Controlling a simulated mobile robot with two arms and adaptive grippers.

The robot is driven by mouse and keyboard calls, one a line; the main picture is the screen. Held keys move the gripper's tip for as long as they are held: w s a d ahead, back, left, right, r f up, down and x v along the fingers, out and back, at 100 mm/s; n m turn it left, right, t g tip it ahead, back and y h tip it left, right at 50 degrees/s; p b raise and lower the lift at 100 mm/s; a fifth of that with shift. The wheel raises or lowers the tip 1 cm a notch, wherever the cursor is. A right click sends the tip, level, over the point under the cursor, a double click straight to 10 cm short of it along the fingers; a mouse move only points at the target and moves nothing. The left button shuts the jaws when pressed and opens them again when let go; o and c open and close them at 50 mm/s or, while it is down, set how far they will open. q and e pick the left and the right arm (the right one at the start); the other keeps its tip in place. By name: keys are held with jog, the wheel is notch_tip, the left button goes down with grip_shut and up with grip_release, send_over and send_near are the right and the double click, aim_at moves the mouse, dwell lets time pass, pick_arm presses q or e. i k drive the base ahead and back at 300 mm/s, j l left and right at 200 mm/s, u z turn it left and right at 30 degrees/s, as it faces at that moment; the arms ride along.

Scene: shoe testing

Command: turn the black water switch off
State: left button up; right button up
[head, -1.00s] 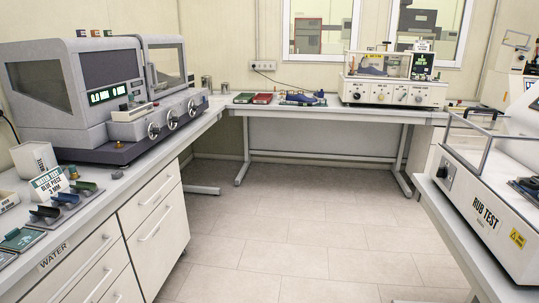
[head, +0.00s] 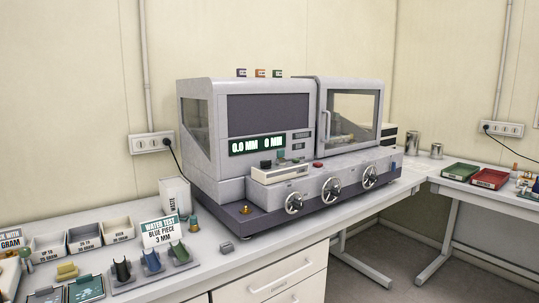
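The grey testing machine (head: 203,131) stands on the left bench, with a lit display (head: 257,145) reading "0.0 MM 0 MM". A cream box (head: 281,174) on its front ledge carries small dark and green parts; I cannot tell whether one is the black water switch. A red button (head: 318,164) sits to the right of that box. Three handwheels, one of them the left handwheel (head: 294,203), are on the front. A white sign (head: 162,231) reads "WATER TEST BLUE PIECE 3 MM". Neither of my grippers is in view.
Sample holders (head: 152,261) and grey bins (head: 83,238) stand on the bench at left. A small grey block (head: 226,247) lies in front of the machine. A white waste bin (head: 175,196) is beside it. Green and red trays (head: 490,178) are at right.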

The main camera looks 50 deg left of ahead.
aim_at(265, 164)
jog(key=i+u, duration=0.6)
jog(key=u, duration=0.2)
jog(key=i+l+u, duration=0.2)
jog(key=u, duration=0.2)
jog(key=i+l+u, duration=0.5)
jog(key=u, duration=0.3)
